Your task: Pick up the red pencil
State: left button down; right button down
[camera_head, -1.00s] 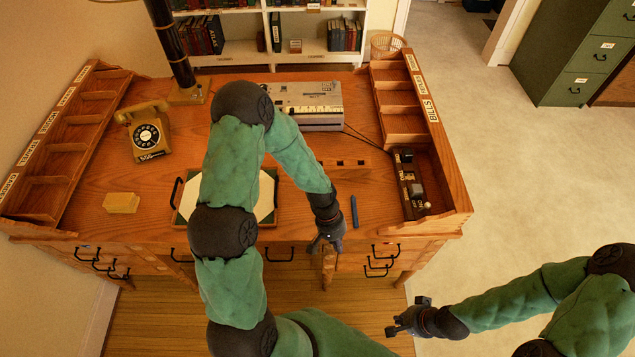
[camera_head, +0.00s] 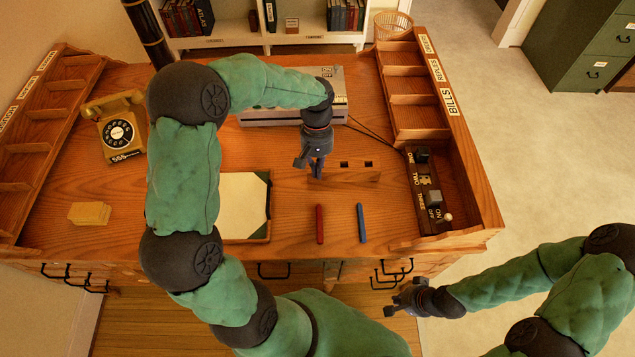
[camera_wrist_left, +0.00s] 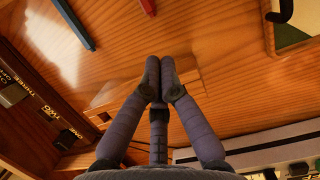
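The red pencil (camera_head: 320,224) lies on the desk top between the paper pad and the blue pencil (camera_head: 362,222). In the left wrist view, the red pencil (camera_wrist_left: 147,6) is cut off at the top edge, and the blue pencil (camera_wrist_left: 72,22) is at the upper left. My left gripper (camera_head: 314,168) is above the desk, behind the red pencil and apart from it. In the wrist view, its fingertips (camera_wrist_left: 159,66) are together with nothing between them. My right gripper (camera_head: 400,298) is in front of the desk's right side, fingers spread and empty.
A wooden block with slots (camera_head: 345,175) is beside my left gripper. A grey machine (camera_head: 262,117) stands behind. A switch panel (camera_head: 427,190) is at the right, a yellow telephone (camera_head: 116,128) at the left. The desk around the pencils is clear.

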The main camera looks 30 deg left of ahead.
aim_at(319, 223)
pick_arm(q)
jog(key=b+x, duration=0.3)
jog(key=x, duration=0.6)
jog(key=shift+s+d+f, duration=0.1)
jog(key=shift+s+f, duration=0.05)
jog(key=shift+f, duration=0.2)
jog(key=shift+s, duration=0.1)
jog(key=s+d, duration=0.1)
jog(key=s, duration=0.1)
jog(key=s+d+p, duration=0.1)
jog(key=s, duration=0.1)
jog(key=s+d, duration=0.2)
jog(key=shift+r+p, duration=0.15)
jog(key=shift+p, duration=0.2)
jog(key=shift+s, duration=0.3)
